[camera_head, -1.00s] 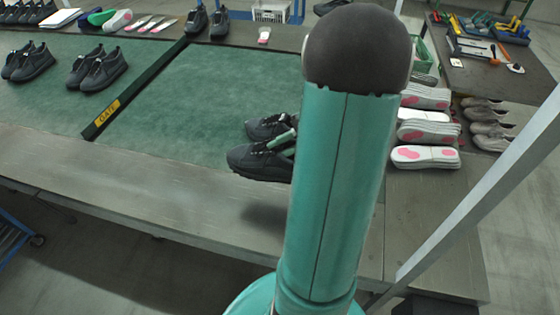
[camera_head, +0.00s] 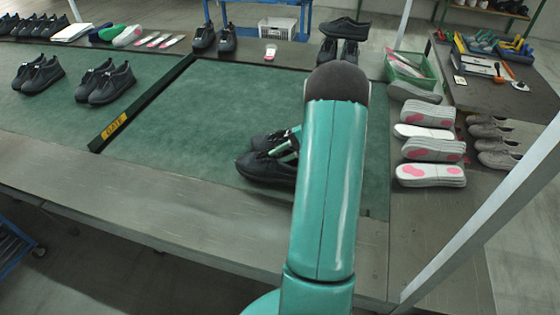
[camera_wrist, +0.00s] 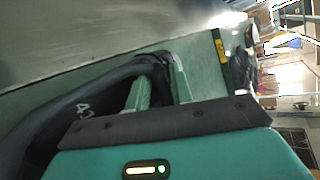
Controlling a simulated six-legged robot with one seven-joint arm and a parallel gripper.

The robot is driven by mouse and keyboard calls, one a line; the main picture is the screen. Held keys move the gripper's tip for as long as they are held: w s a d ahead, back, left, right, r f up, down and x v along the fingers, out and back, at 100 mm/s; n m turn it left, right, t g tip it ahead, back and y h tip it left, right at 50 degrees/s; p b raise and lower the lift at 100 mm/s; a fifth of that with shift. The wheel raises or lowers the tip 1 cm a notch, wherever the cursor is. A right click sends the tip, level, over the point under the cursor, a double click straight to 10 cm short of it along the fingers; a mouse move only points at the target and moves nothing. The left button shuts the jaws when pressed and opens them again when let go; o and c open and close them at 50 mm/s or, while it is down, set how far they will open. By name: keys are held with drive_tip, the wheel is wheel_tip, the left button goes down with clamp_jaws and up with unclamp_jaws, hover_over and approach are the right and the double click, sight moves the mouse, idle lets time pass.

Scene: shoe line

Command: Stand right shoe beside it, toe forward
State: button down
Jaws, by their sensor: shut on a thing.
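Two dark shoes stand close side by side on the green belt (camera_head: 215,110), toes to the left in the head view. The nearer shoe (camera_head: 262,170) is partly hidden behind my arm; the farther shoe (camera_head: 268,139) is just behind it. My gripper (camera_head: 286,150) shows only as green finger parts at the nearer shoe's opening. In the wrist view, the green fingers of my gripper (camera_wrist: 160,85) are closed at the collar of a dark shoe (camera_wrist: 62,125) with a size mark inside. I take this to be the right shoe. Whether its sole touches the belt is hidden.
A dark bar with a yellow GATE label (camera_head: 115,125) crosses the belt at left. Another pair of dark shoes (camera_head: 105,84) stands beyond it. Belt between bar and pair is clear.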

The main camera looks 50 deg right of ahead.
drive_tip(key=shift+f, duration=1.2)
drive_tip(key=shift+f, duration=0.15)
drive_tip(key=c, duration=1.2)
unclamp_jaws()
drive_tip(key=shift+c, duration=0.2)
